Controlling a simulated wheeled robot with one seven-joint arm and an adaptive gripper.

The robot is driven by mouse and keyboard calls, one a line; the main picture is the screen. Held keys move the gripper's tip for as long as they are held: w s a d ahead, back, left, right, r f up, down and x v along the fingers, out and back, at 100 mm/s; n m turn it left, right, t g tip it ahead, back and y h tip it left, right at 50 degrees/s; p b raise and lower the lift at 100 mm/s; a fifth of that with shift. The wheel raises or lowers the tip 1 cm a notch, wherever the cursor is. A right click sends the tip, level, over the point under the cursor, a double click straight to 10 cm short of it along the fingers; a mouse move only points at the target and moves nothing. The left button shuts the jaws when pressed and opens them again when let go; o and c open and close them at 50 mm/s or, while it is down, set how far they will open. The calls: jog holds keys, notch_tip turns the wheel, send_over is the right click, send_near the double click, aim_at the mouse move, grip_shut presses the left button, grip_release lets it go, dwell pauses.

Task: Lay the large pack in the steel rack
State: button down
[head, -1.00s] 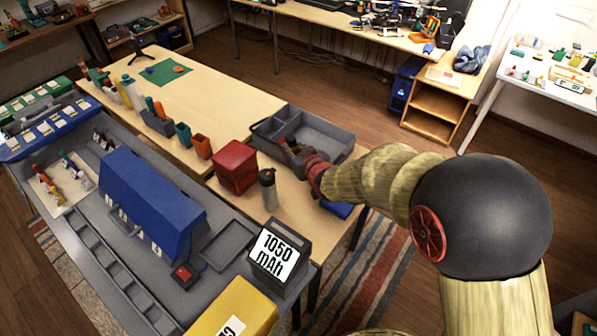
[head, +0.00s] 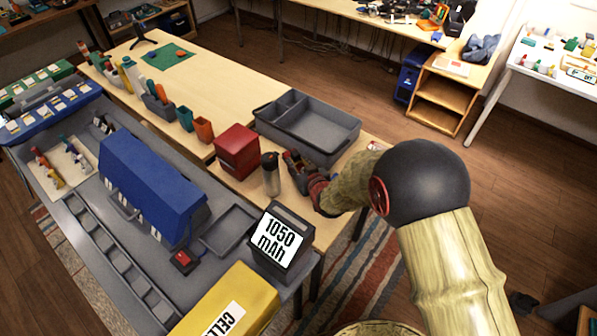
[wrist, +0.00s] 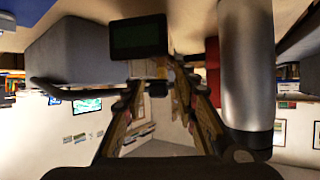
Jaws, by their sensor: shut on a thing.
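My gripper (head: 290,160) is low over the front end of the wooden table, just right of a grey bottle (head: 271,177). In the wrist view its fingers (wrist: 162,85) are closed in on a dark block-shaped pack (wrist: 138,38), partly hidden at the fingertips; in the head view the pack is too small and covered to make out. The bottle stands close beside the fingers in the wrist view (wrist: 246,70). A grey divided tray (head: 335,151) lies behind the gripper. I cannot tell for certain which grey holder is the steel rack; a slotted grey strip (head: 122,262) runs along the bench.
A red box (head: 238,152) stands left of the bottle. A shallow grey tray (head: 228,230) there looks empty.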

aim_at(298, 168)
jog(key=shift+f+b, duration=0.35)
jog(key=shift+f, duration=1.15)
jog(key=shift+f, duration=0.15)
jog(key=c, duration=1.8)
grip_release()
jog(key=shift+f, duration=0.15)
jog(key=shift+c, duration=0.2)
jog(key=o, duration=0.4)
jog(key=shift+c, duration=0.2)
jog(key=shift+o, duration=0.4)
